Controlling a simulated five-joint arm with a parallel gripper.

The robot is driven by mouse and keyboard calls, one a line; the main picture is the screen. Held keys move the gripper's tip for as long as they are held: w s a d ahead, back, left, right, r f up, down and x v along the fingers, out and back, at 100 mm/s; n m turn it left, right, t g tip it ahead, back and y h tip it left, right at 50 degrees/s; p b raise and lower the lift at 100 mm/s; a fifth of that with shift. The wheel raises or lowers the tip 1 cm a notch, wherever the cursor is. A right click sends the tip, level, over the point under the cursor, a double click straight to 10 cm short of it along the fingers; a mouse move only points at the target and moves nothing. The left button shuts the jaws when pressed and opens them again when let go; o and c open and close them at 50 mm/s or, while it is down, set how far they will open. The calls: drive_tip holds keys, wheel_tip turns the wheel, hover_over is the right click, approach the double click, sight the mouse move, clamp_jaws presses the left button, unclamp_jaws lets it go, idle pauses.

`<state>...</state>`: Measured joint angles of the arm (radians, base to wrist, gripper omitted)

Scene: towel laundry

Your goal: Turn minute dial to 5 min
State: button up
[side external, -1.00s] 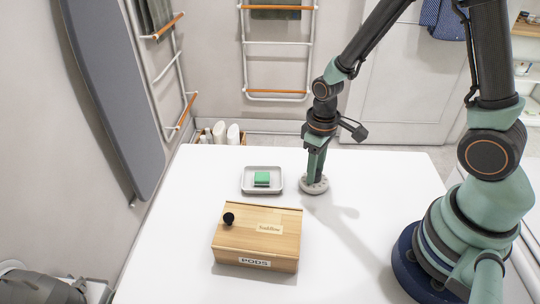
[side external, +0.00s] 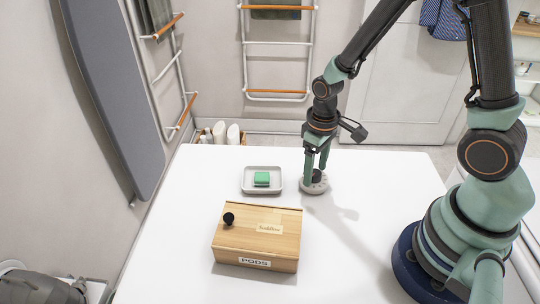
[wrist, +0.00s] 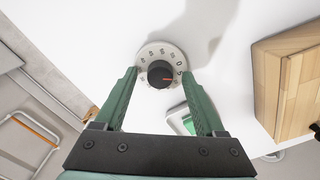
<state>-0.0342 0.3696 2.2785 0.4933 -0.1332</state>
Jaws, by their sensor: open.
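The minute dial (side external: 316,188) is a round pale grey disc standing on the white table, below my gripper. In the wrist view the dial (wrist: 151,51) shows dark numbers around a black knob (wrist: 158,75) with a red pointer line. The line points to the right, close to the 0 and 5 marks; the exact mark is too small to be sure of. My gripper (side external: 315,178) points down over the dial. In the wrist view my gripper (wrist: 157,76) is open, with one green finger on either side of the knob and visible gaps between.
A wooden PODS box (side external: 257,238) with a black knob stands in front, left of the dial. A grey tray (side external: 246,188) holding a green block (side external: 262,179) lies left of the dial. The white table (side external: 370,190) is clear to the dial's right.

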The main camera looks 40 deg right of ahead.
wheel_tip(320, 180, up, 12)
idle(0.6)
wheel_tip(320, 180, up, 9)
drive_tip(key=m+t, duration=0.2)
drive_tip(key=t, duration=0.3)
hover_over(315, 172)
drive_tip(key=s+d, duration=0.1)
drive_tip(key=s, duration=0.2)
drive_tip(key=shift+s+r+t, duration=0.25)
drive_tip(key=shift+r+t, duration=0.05)
drive_tip(key=shift+r, duration=0.35)
